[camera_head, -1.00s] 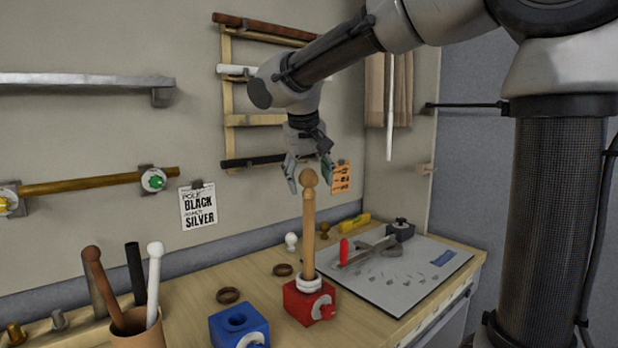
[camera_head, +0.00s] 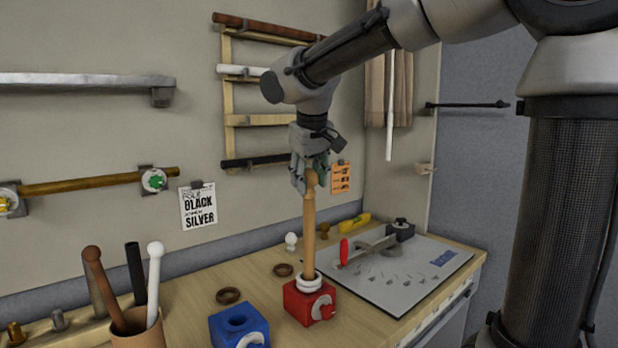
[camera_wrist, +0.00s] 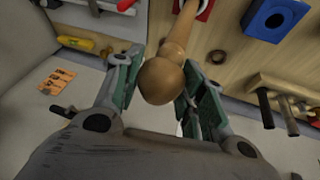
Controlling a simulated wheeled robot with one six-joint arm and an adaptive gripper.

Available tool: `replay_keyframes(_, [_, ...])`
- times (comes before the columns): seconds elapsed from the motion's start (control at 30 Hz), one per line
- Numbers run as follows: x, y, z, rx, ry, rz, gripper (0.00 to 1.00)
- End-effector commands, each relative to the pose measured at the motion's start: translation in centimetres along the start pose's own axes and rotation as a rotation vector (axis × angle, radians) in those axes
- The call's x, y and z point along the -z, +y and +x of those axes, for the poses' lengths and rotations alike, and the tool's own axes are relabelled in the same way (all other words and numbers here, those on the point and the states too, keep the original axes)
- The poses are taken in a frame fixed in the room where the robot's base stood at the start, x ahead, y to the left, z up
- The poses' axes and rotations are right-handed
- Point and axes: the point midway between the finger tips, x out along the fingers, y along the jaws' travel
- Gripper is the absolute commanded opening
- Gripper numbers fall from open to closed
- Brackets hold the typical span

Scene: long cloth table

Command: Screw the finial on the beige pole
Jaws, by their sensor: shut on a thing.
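The beige pole (camera_head: 308,240) stands upright, its lower end in the red clamp block (camera_head: 309,303) with a white collar around it. The round beige finial (camera_head: 310,181) sits at its top, partly hidden by my fingers. My gripper (camera_head: 309,176) points down over it and is shut on the finial. In the wrist view, the finial ball (camera_wrist: 162,80) lies between the two green-padded fingers of my gripper (camera_wrist: 160,74), with the pole running away below it. The joint between finial and pole is too small to judge.
A blue block (camera_head: 239,328) with a hole stands left of the red one. A cup (camera_head: 138,330) holds several poles at the front left. Two brown rings and a white finial (camera_head: 291,241) lie nearby. A grey board (camera_head: 395,285) with a red-handled tool is at right.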

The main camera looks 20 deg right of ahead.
Motion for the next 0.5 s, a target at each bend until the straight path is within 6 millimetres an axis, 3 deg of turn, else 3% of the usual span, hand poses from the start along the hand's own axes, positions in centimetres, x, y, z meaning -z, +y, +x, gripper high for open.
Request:
replay_keyframes(0.27, [0.04, -0.10, 0.12, -0.160, -0.083, 0.373, 0.19])
replay_keyframes(0.5, [0.11, -0.03, 0.12, -0.345, -0.177, 0.818, 0.19])
